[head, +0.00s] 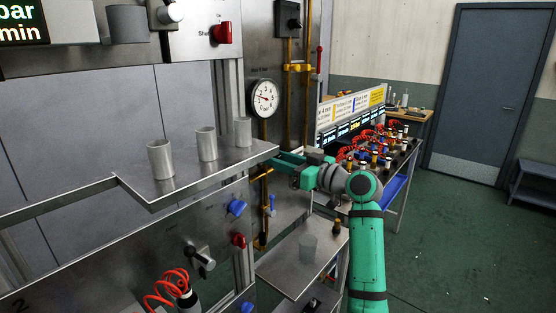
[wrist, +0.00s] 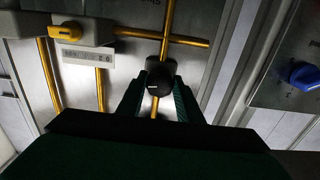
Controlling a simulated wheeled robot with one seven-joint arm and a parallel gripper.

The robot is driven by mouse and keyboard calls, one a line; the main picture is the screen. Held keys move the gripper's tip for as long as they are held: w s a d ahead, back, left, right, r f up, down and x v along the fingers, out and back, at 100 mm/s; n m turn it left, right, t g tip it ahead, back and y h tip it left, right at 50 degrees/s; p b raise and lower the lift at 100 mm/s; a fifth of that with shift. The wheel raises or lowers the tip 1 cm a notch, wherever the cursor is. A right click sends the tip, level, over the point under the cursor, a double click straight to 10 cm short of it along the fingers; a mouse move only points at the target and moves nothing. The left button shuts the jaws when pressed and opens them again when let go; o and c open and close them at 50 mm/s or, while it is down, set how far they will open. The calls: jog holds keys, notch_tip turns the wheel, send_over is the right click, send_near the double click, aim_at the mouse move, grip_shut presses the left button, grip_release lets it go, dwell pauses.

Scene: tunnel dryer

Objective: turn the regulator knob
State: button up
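The regulator knob, a black round knob (wrist: 159,78) on a yellow pipe, shows in the wrist view. It lies in line with the space between my gripper's (wrist: 160,90) two dark green fingertips, one on each side. The fingers stand apart. I cannot tell for sure whether they touch the knob. In the head view my gripper (head: 281,162) points left at the panel, beside the shelf's right corner and below the round gauge (head: 264,98). I cannot make out the knob in the head view.
A metal shelf (head: 190,185) with three grey cups is close to my gripper. Yellow pipes (wrist: 188,40) cross near the knob. A yellow valve handle (wrist: 66,31) sits left and a blue knob (wrist: 303,75) right. A lower shelf (head: 285,276) holds another cup. Open floor lies right.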

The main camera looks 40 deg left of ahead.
dwell(0.3)
jog(key=m, duration=2.1)
jog(key=shift+s+r, duration=0.1)
jog(key=shift+r, duration=0.1)
jog(key=m, duration=0.6)
jog(key=shift+m, duration=0.3)
jog(key=shift+a, duration=0.1)
jog(key=o, duration=1)
jog(key=shift+o, duration=0.2)
